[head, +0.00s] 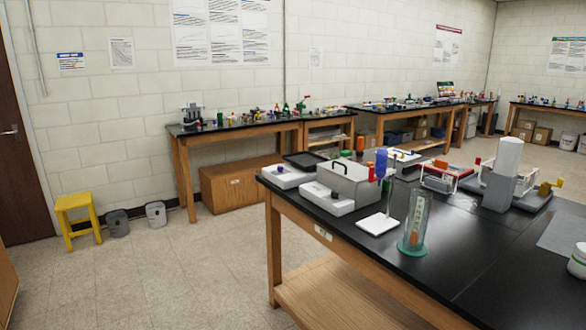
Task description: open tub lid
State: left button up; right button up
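A white tub (577,262) stands on the black tabletop (470,262) at the right edge of the head view, cut off by the frame. A white lid (581,248) sits on top of it, and a green patch shows on its side. I cannot tell whether the lid is loose or fastened. Neither of my grippers is in view.
A clear cylinder on a green base (412,249), a white stand with a blue top (378,223), a grey box (347,182) and a grey device with a white cylinder (500,187) occupy the table. A yellow stool (76,203) is far left. Bare tabletop lies left of the tub.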

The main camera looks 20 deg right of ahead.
aim_at(354, 171)
jog(key=i+z, duration=0.15)
jog(key=i, duration=0.55)
jog(key=i+j+z, duration=0.15)
jog(key=i, duration=0.5)
